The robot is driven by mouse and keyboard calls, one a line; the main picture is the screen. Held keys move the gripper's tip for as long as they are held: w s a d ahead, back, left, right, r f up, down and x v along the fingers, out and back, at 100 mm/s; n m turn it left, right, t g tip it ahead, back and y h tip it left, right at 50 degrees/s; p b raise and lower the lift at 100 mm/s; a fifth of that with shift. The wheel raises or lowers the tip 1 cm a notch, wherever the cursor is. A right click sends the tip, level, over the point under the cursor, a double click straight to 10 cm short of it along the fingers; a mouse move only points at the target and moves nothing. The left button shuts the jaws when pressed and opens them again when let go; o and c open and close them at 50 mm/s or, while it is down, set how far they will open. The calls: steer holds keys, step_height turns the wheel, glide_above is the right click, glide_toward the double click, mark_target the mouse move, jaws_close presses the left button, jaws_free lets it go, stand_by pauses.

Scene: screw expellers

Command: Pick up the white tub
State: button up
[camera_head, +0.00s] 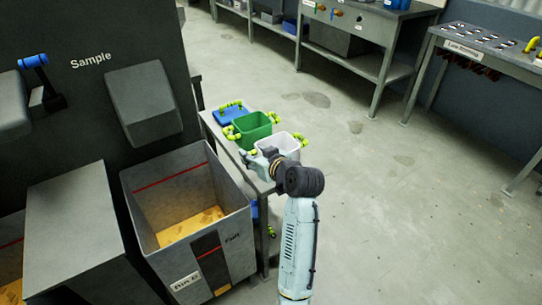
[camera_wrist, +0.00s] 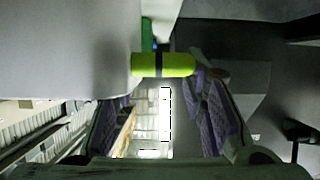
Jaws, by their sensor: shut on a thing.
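The white tub (camera_head: 280,143) stands upright at the front end of a narrow grey table, with yellow-green handles on its sides. My gripper (camera_head: 262,157) is at the tub's near left side and partly hides it. In the wrist view the tub's pale wall (camera_wrist: 65,50) fills the upper left. A yellow-green handle (camera_wrist: 163,65) with a dark band lies between the purple-padded fingers of my gripper (camera_wrist: 163,90), which is shut on it. The tub's underside is hidden, so I cannot tell whether it still touches the table.
A green tub (camera_head: 252,130) stands just behind, with a blue tub (camera_head: 230,113) beyond it. A grey open bin (camera_head: 185,190) with yellowish material inside stands at the left. Workbenches (camera_head: 350,60) line the back. The floor at the right is clear.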

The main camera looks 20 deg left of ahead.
steer(key=shift+r, duration=0.15)
steer(key=shift+r+b, duration=0.35)
steer(key=shift+r, duration=0.25)
steer(key=s+r+p, duration=0.1)
steer(key=s+p, duration=0.1)
steer(key=s, duration=0.6)
steer(key=s+r+p, duration=0.2)
steer(key=s+p, duration=0.1)
steer(key=s, duration=0.5)
steer(key=shift+r, duration=0.3)
